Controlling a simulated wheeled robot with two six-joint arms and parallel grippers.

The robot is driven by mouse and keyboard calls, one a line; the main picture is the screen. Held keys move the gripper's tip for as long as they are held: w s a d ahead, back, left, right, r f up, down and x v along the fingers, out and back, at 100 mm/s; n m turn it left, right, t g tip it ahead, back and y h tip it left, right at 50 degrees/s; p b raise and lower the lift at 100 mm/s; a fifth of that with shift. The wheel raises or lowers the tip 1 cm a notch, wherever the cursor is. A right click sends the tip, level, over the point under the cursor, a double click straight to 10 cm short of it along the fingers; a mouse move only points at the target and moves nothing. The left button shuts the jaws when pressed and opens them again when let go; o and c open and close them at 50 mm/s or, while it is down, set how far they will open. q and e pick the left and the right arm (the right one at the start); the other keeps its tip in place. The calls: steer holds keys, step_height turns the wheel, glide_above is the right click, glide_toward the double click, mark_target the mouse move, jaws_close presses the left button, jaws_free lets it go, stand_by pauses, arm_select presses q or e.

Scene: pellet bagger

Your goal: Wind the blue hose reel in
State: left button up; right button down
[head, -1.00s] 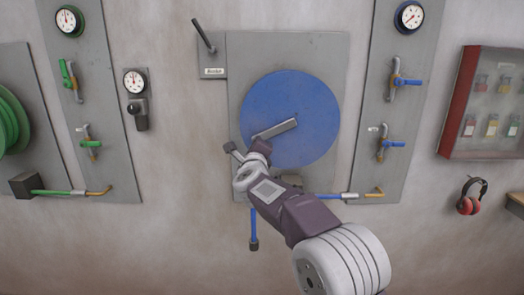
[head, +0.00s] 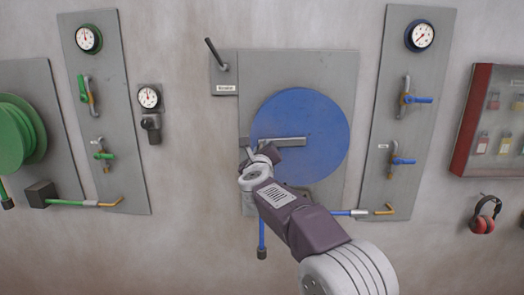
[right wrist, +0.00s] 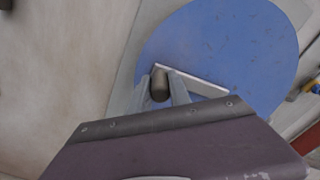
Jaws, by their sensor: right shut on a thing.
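The blue hose reel (head: 315,165) is a round blue disc on a grey wall plate, left of the right-hand valve panel. A grey crank arm (head: 290,141) runs from its middle to the left. In the right wrist view, my right gripper (right wrist: 163,85) is shut on the dark crank handle (right wrist: 160,86) at the end of the crank arm (right wrist: 200,82). In the head view, my right gripper (head: 246,158) is at the reel's left edge, its fingers partly hidden by the wrist. The blue hose (head: 262,233) hangs below the plate with a dark end. My left gripper is not in view.
A lever (head: 216,54) with a label stands at the plate's upper left. Valve panels with gauges flank the reel. A green reel (head: 18,135) is at far left. Red ear muffs (head: 484,215) hang below a red-sided cabinet (head: 492,120) at right.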

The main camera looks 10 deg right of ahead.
steer(key=shift+r, duration=0.1)
steer(key=c, duration=1.4)
jaws_free()
steer(key=shift+o, duration=1)
steer(key=shift+w, duration=0.1)
steer(key=shift+s+a+f, duration=0.1)
steer(key=shift+s+f, duration=0.1)
steer(key=shift+s, duration=0.2)
steer(key=b+v, duration=0.2)
steer(key=v, duration=0.6)
steer(key=shift+s+r, duration=0.1)
